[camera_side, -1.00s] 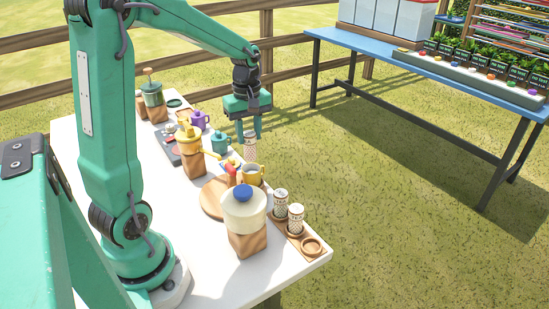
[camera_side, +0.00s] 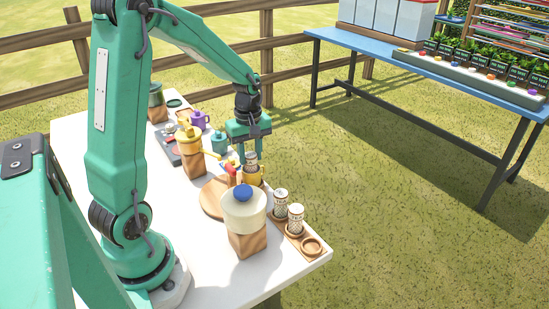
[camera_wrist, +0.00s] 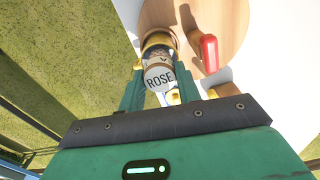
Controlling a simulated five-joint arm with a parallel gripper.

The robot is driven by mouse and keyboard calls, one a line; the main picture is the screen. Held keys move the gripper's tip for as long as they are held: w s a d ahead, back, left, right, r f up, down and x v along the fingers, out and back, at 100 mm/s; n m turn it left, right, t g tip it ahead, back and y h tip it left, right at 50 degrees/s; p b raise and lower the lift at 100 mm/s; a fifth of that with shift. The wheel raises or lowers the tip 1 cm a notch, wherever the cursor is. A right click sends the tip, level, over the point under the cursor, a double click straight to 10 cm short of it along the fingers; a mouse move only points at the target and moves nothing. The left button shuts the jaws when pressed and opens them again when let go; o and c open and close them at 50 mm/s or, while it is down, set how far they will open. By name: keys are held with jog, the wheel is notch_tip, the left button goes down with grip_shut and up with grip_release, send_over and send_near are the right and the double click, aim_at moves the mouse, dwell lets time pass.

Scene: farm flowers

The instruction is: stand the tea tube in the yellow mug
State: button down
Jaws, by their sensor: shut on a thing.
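The tea tube (camera_side: 251,159) is a small white patterned cylinder. In the wrist view the tube (camera_wrist: 159,76) shows the word ROSE on its near end. My gripper (camera_side: 250,155) is shut on its upper part and holds it about upright. The yellow mug (camera_side: 253,176) stands on a round wooden board (camera_side: 213,198); its rim also shows in the wrist view (camera_wrist: 156,39). The tube's lower end is hidden at the mug's mouth and seems to be inside it. I cannot tell whether it touches the bottom.
A cream jar with a blue knob (camera_side: 244,208) stands on a wooden block in front of the mug. Two similar tubes (camera_side: 295,218) stand in a wooden rack (camera_side: 311,246) with one empty ring. A red object (camera_wrist: 209,52) is beside the mug. Teal and purple pots (camera_side: 199,119) stand behind.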

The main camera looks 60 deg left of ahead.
jog(key=shift+f, duration=0.7)
jog(key=shift+f, duration=0.35)
jog(key=c, duration=1)
grip_release()
jog(key=shift+r, duration=0.1)
notch_tip(320, 180, up, 13)
jog(key=shift+f, duration=0.2)
